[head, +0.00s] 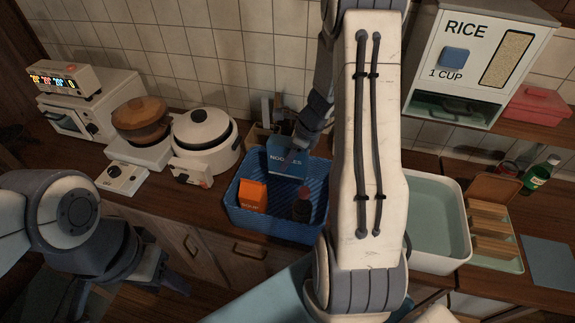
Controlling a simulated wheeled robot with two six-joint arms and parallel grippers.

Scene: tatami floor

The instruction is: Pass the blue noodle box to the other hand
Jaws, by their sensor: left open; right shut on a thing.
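The blue noodle box (286,160), lettered on its front, is at the back of the blue basket (268,226). It stands roughly upright, its lower part at the basket's back rim; I cannot tell whether it touches the basket. My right gripper (298,143) is shut on the noodle box from above and behind; its fingertips are mostly hidden. My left gripper (176,284) is open and empty, low at the left in front of the counter, well apart from the box.
The basket also holds an orange box (252,196) and a dark bottle (302,206). A rice cooker (205,138) stands left of it. A pale tub (437,222) and a rice dispenser (478,60) are at the right. My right arm hides the middle.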

